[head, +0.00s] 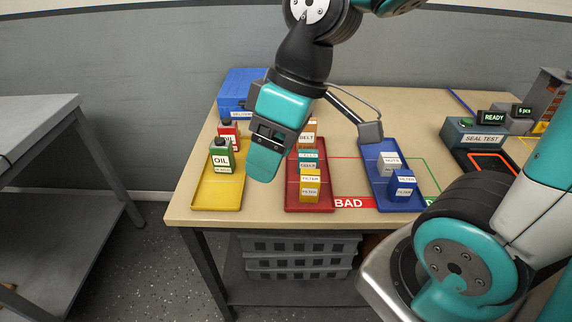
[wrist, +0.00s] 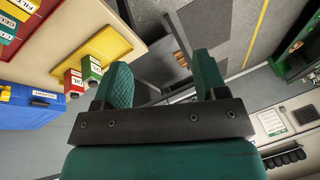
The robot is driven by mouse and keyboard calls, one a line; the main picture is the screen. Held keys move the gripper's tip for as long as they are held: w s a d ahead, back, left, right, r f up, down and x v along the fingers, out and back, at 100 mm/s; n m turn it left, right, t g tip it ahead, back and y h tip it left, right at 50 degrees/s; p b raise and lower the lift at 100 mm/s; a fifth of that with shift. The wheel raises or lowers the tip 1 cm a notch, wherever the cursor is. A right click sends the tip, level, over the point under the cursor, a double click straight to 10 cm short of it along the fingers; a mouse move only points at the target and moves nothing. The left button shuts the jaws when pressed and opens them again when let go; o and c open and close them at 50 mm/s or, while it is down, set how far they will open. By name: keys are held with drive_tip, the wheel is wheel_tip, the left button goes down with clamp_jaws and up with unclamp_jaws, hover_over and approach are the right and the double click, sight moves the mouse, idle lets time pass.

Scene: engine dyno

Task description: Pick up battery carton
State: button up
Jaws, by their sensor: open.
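No carton with a readable battery label shows in either view. The red tray (head: 325,194) holds a box marked BELT (head: 307,131), a teal-and-white box (head: 308,161) with unclear lettering, and a yellow FILTER box (head: 310,187). The blue tray (head: 402,205) holds a grey-white box marked NUTS (head: 389,163) and a blue FILTER box (head: 403,184). My gripper (head: 264,168) is open and hangs between the yellow and red trays, covering part of the table. In the wrist view its two fingers (wrist: 165,78) stand apart with nothing held between them.
A yellow tray (head: 216,199) holds a green oil bottle (head: 221,156) and a red one (head: 229,129). A SEAL TEST device (head: 483,140) is at right, grey crates (head: 300,262) are below, and a grey bench (head: 45,125) is at left.

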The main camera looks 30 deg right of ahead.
drive_tip(key=w+d+n+p, duration=0.1)
drive_tip(key=w+d+p, duration=0.1)
drive_tip(key=w+d, duration=0.7)
drive_tip(key=n+t+p, duration=0.1)
drive_tip(key=n+t, duration=0.1)
approach(309, 153)
drive_tip(key=p+x, duration=0.1)
drive_tip(key=x, duration=0.4)
drive_tip(key=shift+d, duration=0.1)
drive_tip(key=shift+h, duration=0.3)
drive_tip(key=shift+p+x, duration=0.85)
drive_tip(key=shift+x, duration=2.1)
drive_tip(key=shift+r, duration=0.1)
drive_tip(key=c, duration=1.1)
